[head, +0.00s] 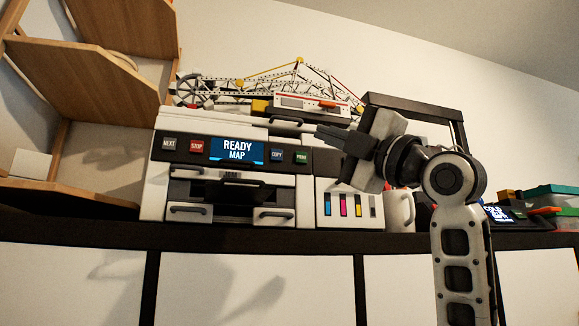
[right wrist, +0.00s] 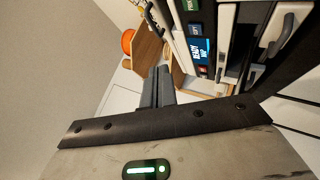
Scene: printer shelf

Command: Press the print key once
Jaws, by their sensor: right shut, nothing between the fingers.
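The white and black printer (head: 225,190) stands on the shelf. The green key also shows at the top of the right wrist view (right wrist: 192,5). My right gripper (head: 319,132) is shut and empty, its tips pointing left, above and right of the green key and apart from it. Its fingers show in the wrist view (right wrist: 158,72). My left gripper is not in view.
A model crane (head: 260,85) lies on top of the printer. Ink slots (head: 350,205) and a white mug (head: 399,210) stand right of the key panel. A second device with a lit screen (head: 497,213) and a green-lidded box (head: 550,190) are at far right. Wooden shelves (head: 75,75) rise at left.

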